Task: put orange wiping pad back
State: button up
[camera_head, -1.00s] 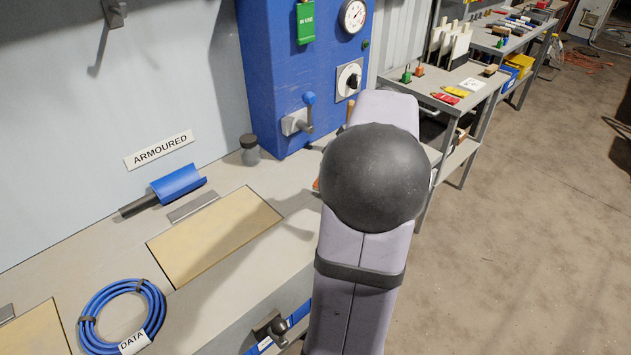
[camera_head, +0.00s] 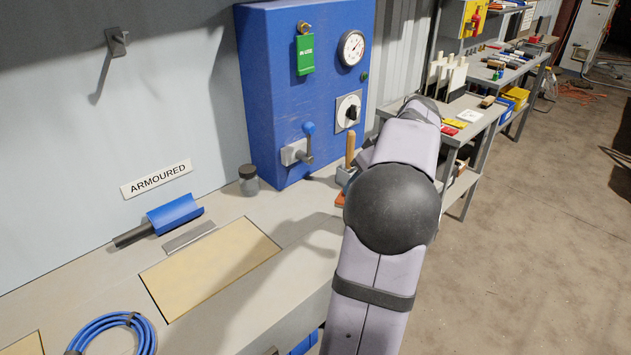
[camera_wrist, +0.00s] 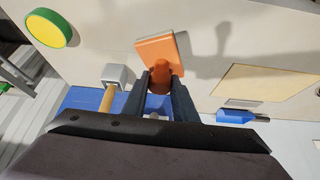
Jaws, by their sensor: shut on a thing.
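In the wrist view, my gripper (camera_wrist: 160,80) is shut on the orange wiping pad (camera_wrist: 158,48). The dark fingers hold it by its rounded orange grip, and the flat block points away from me. The pad appears to be above the grey bench top, with a shadow apart from it to the right. In the head view, only an orange sliver of the pad (camera_head: 340,198) shows beside my arm. My arm hides the fingers there.
A wooden handle (camera_head: 350,150) stands upright near the pad, in a grey square holder (camera_wrist: 120,74). A blue cabinet (camera_head: 270,110) with a lever rises behind. A jar (camera_head: 248,182), tan mat (camera_head: 210,265) and blue trough (camera_head: 175,213) lie left. A yellow-green disc (camera_wrist: 48,28) is left in the wrist view.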

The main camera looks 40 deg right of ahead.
jog(key=w+p, duration=0.4)
jog(key=w, duration=1)
jog(key=shift+f, duration=2.85)
jog(key=shift+w+f, duration=0.25)
jog(key=shift+f, duration=0.4)
jog(key=shift+f, duration=0.2)
jog(key=o, duration=1)
jog(key=shift+r, duration=0.1)
